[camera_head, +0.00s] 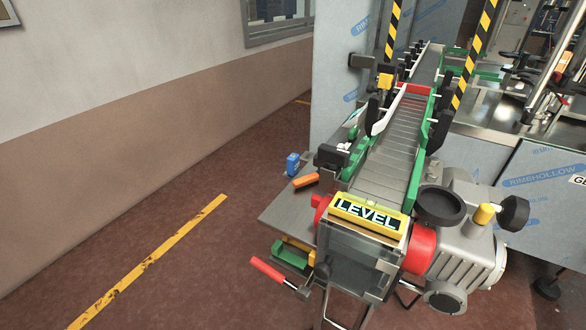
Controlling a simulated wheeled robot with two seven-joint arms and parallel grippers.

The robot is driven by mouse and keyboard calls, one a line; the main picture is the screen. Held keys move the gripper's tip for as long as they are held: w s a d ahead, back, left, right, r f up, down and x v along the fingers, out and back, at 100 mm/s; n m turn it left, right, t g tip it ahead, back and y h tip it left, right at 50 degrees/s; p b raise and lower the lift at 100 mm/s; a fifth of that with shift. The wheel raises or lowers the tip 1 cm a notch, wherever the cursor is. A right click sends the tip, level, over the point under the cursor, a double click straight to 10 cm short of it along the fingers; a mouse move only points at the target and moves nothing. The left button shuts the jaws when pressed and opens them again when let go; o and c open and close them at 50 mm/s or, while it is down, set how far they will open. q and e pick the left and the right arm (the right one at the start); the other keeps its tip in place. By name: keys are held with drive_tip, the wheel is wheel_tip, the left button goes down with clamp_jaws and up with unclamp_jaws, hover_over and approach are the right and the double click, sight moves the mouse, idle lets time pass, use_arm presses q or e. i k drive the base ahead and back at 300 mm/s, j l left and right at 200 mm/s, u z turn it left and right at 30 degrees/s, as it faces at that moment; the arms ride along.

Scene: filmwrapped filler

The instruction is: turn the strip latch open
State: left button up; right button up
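I cannot tell for certain which part is the strip latch. A lever with a red grip (267,270) sticks out to the lower left of the conveyor's near end. An orange handle (305,181) lies at the conveyor's left side, beside a black clamp-like block (333,157). A yellow-framed plate reading "LEVEL" (368,214) sits across the near end of the conveyor (388,160). Neither of my grippers is in view.
A grey motor housing (468,245) with black knobs stands right of the conveyor's end. A small blue item (292,163) stands on the metal plate (283,208) at left. The floor left of the machine, with its yellow line (150,260), is clear.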

sight(333, 156)
drive_tip(key=i+j+z, duration=0.1)
drive_tip(key=z, duration=0.3)
drive_tip(key=j+z, duration=0.35)
drive_tip(key=i+j+z, duration=0.1)
drive_tip(key=z, duration=0.3)
drive_tip(key=j+z, duration=0.15)
drive_tip(key=j, duration=0.9)
drive_tip(key=k+j+z, duration=0.2)
drive_tip(key=j, duration=0.9)
drive_tip(key=i, duration=0.1)
